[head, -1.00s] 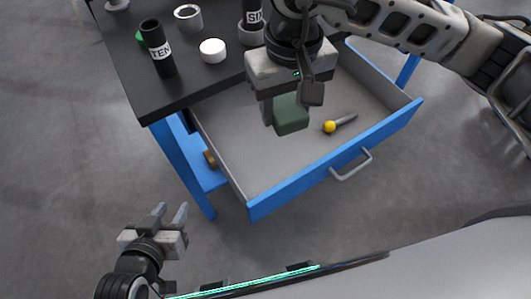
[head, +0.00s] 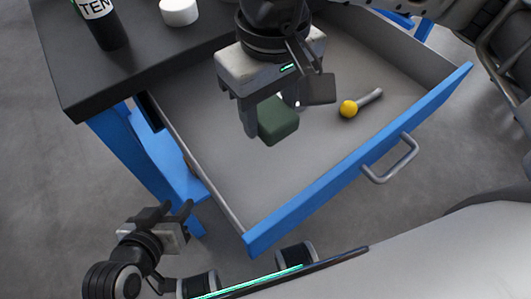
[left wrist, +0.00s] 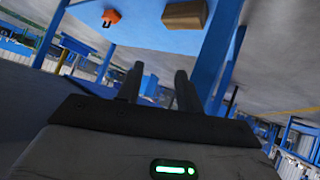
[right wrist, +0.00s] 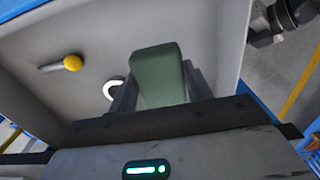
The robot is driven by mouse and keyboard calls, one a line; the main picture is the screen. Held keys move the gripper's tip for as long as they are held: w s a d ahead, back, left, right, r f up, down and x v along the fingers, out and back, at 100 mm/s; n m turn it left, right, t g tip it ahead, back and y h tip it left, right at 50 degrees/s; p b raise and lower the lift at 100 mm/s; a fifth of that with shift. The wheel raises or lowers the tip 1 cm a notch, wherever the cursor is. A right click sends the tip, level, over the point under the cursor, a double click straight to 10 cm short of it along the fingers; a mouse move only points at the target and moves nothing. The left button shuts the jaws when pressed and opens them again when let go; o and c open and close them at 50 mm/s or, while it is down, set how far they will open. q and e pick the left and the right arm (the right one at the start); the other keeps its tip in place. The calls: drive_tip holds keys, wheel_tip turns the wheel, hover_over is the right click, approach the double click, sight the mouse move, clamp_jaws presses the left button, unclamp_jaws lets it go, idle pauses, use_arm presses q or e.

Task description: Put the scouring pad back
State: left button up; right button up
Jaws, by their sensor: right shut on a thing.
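The scouring pad (head: 279,121) is a dark green block. My right gripper (head: 268,118) is shut on it and holds it over the inside of the open drawer (head: 225,165); I cannot tell how far it is above the drawer floor. In the right wrist view the pad (right wrist: 158,75) stands out between the fingers. My left gripper (head: 176,209) is empty with its fingers apart, outside the drawer near its front left corner; its bare fingers also show in the left wrist view (left wrist: 158,85).
A grey tool with a yellow ball end (head: 349,108) lies in the drawer. A white ring (right wrist: 113,90) lies behind the pad in the right wrist view. A black bottle (head: 103,25) and a white round piece (head: 179,11) stand on the black tabletop.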

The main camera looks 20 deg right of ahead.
hover_over(269, 159)
wheel_tip(269, 159, down, 5)
drive_tip(key=shift+d+r+b, duration=0.1)
drive_tip(key=shift+b, duration=0.2)
wheel_tip(269, 159, down, 4)
drive_tip(key=shift+f+b, duration=0.2)
drive_tip(key=shift+b, duration=0.15)
drive_tip(key=shift+f, duration=0.1)
drive_tip(key=shift+f+b, duration=0.3)
drive_tip(key=shift+b, duration=0.1)
drive_tip(key=o, duration=0.9)
drive_tip(key=shift+r, duration=0.15)
use_arm(q)
drive_tip(key=shift+w+d+t, duration=0.25)
drive_tip(key=shift+d+t, duration=0.05)
drive_tip(key=shift+d, duration=0.1)
use_arm(e)
drive_tip(key=shift+o, duration=0.2)
